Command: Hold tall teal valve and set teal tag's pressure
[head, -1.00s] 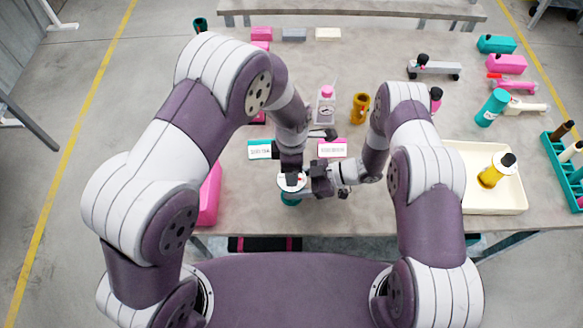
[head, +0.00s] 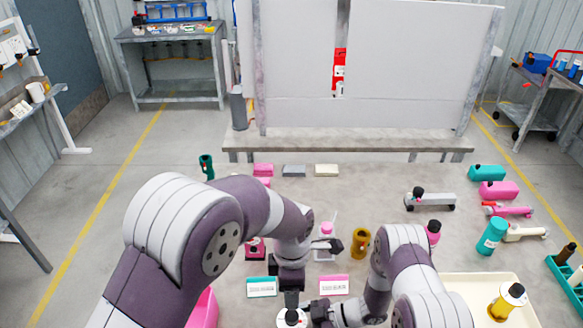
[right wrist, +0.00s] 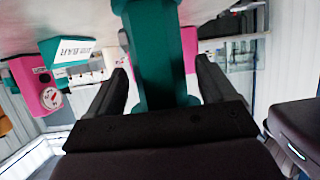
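The tall teal valve (right wrist: 160,60) stands between the two fingers of my right gripper (right wrist: 162,68) in the right wrist view. The fingers flank it closely; firm contact on both sides cannot be made out. In the head view its white round top (head: 291,317) shows at the bottom edge, with its body out of frame. My left gripper (head: 291,300) points down at this top; its fingers are too small to read. The teal tag (head: 261,287) stands just behind the valve, its figure illegible; a teal tag with "BAR" (right wrist: 72,47) shows in the right wrist view.
A pink tag (head: 334,285) stands right of the teal one. A yellow-brown part (head: 361,243) and a pink-capped bottle (head: 327,232) stand behind. A cream tray (head: 464,283) with a yellow part (head: 507,301) lies at right.

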